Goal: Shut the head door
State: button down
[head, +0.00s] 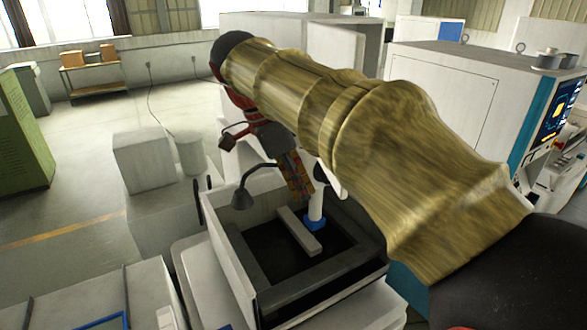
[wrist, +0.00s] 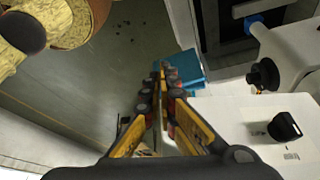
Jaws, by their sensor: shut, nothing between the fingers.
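My gripper (head: 298,190) points down above the open tank (head: 226,250) in the head view, with its yellow fingers together and empty. In the wrist view the fingers (wrist: 161,75) meet over the floor and a teal panel (wrist: 195,68). At the right of that view are a white housing with a black knob (wrist: 263,75) and a white panel with a second black knob (wrist: 285,127), both apart from the fingers. I cannot tell which white part is the head door or how far it stands open. In the head view my arm hides much of the machine's head.
A grey bar (head: 299,232) and a blue block (head: 315,223) are in the tank. A black lamp (head: 243,198) stands at its left rim. A white cabinet (head: 143,160) and a pale bin (head: 189,153) stand left. Another machine (head: 450,90) stands right.

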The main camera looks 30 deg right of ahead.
jog(key=shift+s+d+f+p, duration=0.2)
jog(key=shift+d+f, duration=0.1)
jog(key=shift+d, duration=0.45)
jog(key=shift+s+d+f+p, duration=0.25)
jog(key=shift+d, duration=0.5)
jog(key=shift+s+d+f+p, duration=0.2)
jog(key=shift+d+f, duration=0.1)
jog(key=shift+d, duration=0.45)
jog(key=shift+d, duration=0.1)
